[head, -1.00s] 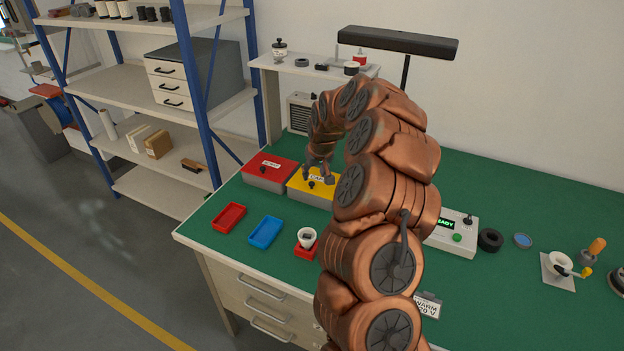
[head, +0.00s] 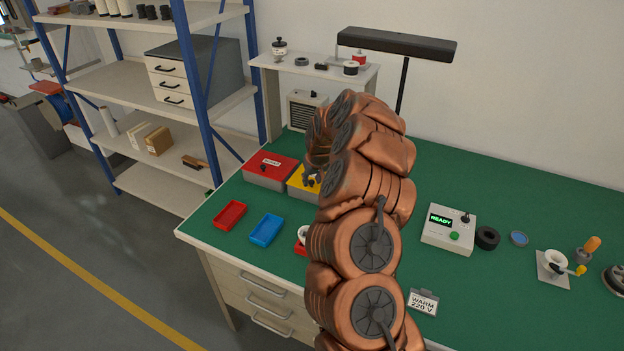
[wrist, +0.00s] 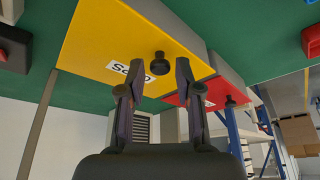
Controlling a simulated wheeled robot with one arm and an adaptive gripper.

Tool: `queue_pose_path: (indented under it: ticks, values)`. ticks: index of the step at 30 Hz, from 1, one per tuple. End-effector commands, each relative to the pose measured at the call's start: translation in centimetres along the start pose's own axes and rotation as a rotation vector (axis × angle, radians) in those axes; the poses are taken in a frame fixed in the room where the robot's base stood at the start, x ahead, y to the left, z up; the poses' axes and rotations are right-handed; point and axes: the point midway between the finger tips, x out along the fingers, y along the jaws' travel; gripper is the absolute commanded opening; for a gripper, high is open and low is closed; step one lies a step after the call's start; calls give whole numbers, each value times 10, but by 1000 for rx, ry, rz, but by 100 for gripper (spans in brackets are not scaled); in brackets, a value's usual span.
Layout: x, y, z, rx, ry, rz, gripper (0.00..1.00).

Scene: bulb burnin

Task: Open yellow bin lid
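The yellow bin lid (head: 296,182) sits closed on its grey bin on the green bench, partly hidden by my arm in the head view. No contact with the knob is visible. In the head view my gripper (head: 311,177) is over the yellow lid, small and partly hidden.
A red-lidded bin (head: 270,167) stands directly left of the yellow one. A red tray (head: 230,215) and a blue tray (head: 265,231) lie in front. A control box (head: 449,229) reading "READY" stands right of my arm. A small shelf (head: 312,68) is behind.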

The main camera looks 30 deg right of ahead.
Motion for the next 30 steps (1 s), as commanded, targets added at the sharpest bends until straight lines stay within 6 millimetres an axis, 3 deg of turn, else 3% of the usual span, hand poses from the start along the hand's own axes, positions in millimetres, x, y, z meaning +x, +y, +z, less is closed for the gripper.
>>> queue_pose_path:
  ticks: [9, 30]
  values:
    - [0, 0, 0, 0, 0, 0, 0]
    - [-1, -3, -2, 1, -11, -14, 0]
